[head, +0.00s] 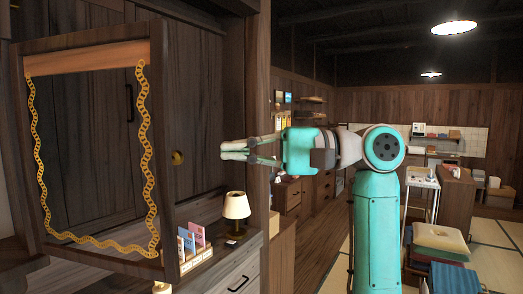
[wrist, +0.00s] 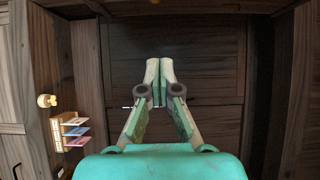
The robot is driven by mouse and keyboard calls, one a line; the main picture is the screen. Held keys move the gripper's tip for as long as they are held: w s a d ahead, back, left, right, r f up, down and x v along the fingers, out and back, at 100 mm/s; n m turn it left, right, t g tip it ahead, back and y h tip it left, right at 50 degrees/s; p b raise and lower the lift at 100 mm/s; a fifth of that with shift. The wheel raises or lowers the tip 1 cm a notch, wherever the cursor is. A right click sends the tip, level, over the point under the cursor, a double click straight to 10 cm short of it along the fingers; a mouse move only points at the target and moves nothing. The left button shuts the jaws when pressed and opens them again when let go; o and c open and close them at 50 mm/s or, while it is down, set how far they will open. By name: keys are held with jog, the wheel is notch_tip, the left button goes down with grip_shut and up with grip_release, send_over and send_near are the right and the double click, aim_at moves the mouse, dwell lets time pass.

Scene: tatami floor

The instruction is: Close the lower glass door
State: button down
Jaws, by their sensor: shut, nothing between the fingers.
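A glass door with a dark wooden frame (head: 160,130) stands open at the left of the head view. A wavy gold chain pattern runs inside its frame, and a round brass knob (head: 177,157) sits on its right stile. I cannot tell from this view whether it is the lower door. My gripper (head: 222,150) points left and is a little to the right of the knob, apparently apart from the door. In the wrist view my gripper (wrist: 159,92) is shut and empty, with dark wooden panels beyond it.
A small lamp (head: 236,208) and a rack of coloured cards (head: 190,242) stand on the cabinet's ledge below my gripper. A drawer handle (head: 238,284) sticks out beneath. A stool with cushions (head: 440,238) and a white trolley (head: 423,184) stand to the right.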

jog(key=s+a, duration=0.3)
jog(key=a, duration=0.1)
jog(key=shift+s+a, duration=0.35)
jog(key=shift+a, duration=0.05)
